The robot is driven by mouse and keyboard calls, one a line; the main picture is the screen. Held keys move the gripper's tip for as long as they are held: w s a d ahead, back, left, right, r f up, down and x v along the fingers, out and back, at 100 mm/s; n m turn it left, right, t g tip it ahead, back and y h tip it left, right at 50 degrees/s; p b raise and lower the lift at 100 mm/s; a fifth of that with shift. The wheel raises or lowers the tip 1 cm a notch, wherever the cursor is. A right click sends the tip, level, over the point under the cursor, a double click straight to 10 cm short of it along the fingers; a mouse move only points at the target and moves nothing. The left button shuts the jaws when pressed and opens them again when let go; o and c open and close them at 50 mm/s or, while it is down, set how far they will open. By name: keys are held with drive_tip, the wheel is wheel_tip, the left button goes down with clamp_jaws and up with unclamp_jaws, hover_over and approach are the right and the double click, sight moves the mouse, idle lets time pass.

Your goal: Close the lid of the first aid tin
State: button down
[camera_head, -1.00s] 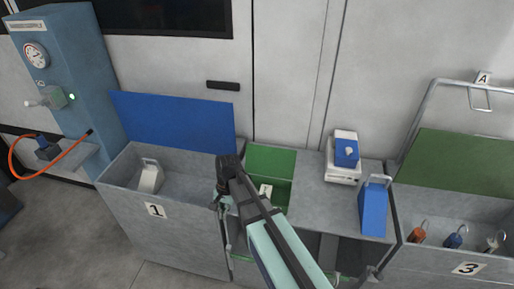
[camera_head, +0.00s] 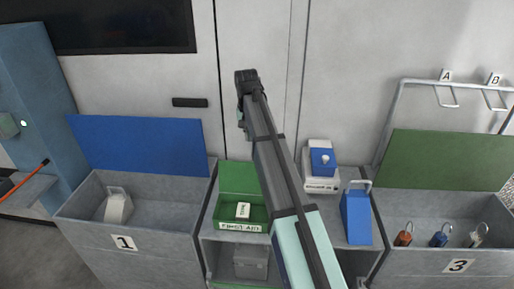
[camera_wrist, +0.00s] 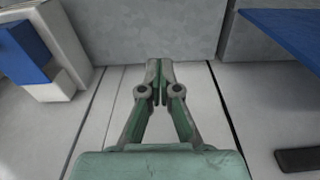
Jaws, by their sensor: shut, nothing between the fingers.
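The green first aid tin (camera_head: 257,214) stands on the grey shelf between the two large bins, its label facing forward. Its lid (camera_head: 238,177) is open, standing up at the back; my arm covers part of its right side. A small white labelled item (camera_head: 243,210) lies inside the tin. My gripper, at the far end of my arm, is up above and behind the lid, near the wall, apart from the tin. In the wrist view my gripper (camera_wrist: 160,72) is shut and empty, fingertips together. The tin cannot be made out in that view.
An open bin marked 1 (camera_head: 84,221) with a raised blue lid (camera_head: 140,146) stands left. Bin 3 (camera_head: 420,262) stands right. A blue box (camera_head: 356,216) and a white device (camera_head: 318,182) share the shelf to the tin's right. A dark handle (camera_head: 189,102) is on the wall.

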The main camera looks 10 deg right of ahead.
sight(245, 176)
drive_tip(key=s+a+f+p, duration=0.1)
drive_tip(key=s+f+p, duration=0.2)
drive_tip(key=f, duration=0.5)
drive_tip(key=shift+a+f+p, duration=0.15)
drive_tip(key=shift+a+p, duration=0.05)
drive_tip(key=shift+p, duration=0.3)
drive_tip(key=shift+s, duration=0.2)
